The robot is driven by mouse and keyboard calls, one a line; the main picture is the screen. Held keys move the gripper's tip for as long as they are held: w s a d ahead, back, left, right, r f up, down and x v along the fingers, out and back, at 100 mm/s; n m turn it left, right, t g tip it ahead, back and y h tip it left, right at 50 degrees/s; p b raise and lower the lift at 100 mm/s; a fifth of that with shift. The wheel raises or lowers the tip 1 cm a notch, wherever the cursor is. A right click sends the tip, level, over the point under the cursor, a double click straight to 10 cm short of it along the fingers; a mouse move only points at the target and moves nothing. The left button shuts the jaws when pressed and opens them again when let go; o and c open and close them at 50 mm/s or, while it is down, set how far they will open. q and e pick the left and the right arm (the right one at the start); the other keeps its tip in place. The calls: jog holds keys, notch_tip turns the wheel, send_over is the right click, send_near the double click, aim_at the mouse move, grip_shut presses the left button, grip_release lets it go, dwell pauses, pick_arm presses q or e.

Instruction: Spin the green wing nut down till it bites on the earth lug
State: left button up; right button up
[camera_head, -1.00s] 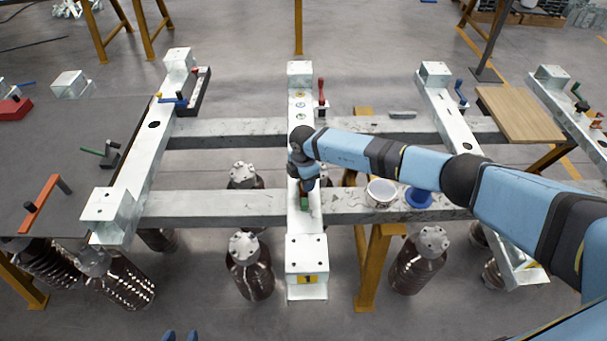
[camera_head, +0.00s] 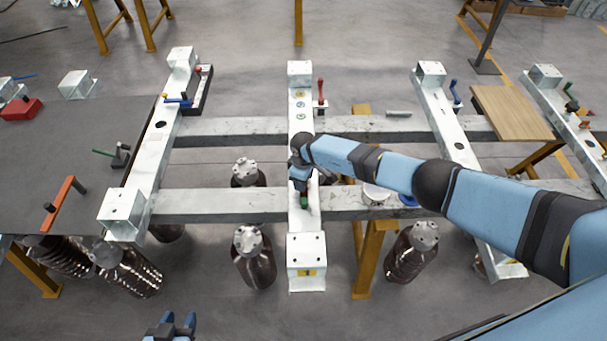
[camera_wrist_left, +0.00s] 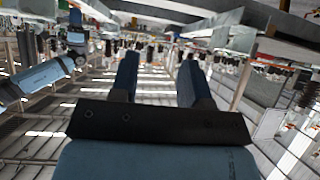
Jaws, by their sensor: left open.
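A small green part (camera_head: 304,201), which looks like the green wing nut, is on the near part of the middle white beam (camera_head: 306,222). My right gripper (camera_head: 302,188) points down right at this green part; its fingers are small and mostly hidden, so I cannot tell whether they grip it. The earth lug cannot be made out. My left gripper (camera_head: 172,322) is at the bottom edge of the head view, far from the beam. It is open and empty; in the left wrist view its two blue fingers (camera_wrist_left: 158,75) stand apart.
Two grey cross rails (camera_head: 230,203) link the white beams. A red-handled clamp (camera_head: 321,92) stands farther up the middle beam. A white tub (camera_head: 376,194) sits on the near rail, partly behind my right arm. A wooden board (camera_head: 510,112) lies at right.

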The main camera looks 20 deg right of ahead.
jog(key=shift+w+r+m+p, duration=0.1)
jog(key=shift+r+m+p, duration=0.3)
jog(key=shift+m+p, duration=1.05)
jog(key=shift+m, duration=0.05)
jog(key=shift+f+m+p, duration=0.15)
jog(key=shift+m+p, duration=0.45)
jog(key=shift+p, duration=0.1)
jog(key=shift+w, duration=0.1)
jog(key=o, duration=0.9)
jog(key=shift+o, duration=0.2)
jog(key=shift+f, duration=0.1)
jog(key=shift+s+a, duration=0.1)
jog(key=shift+s, duration=0.1)
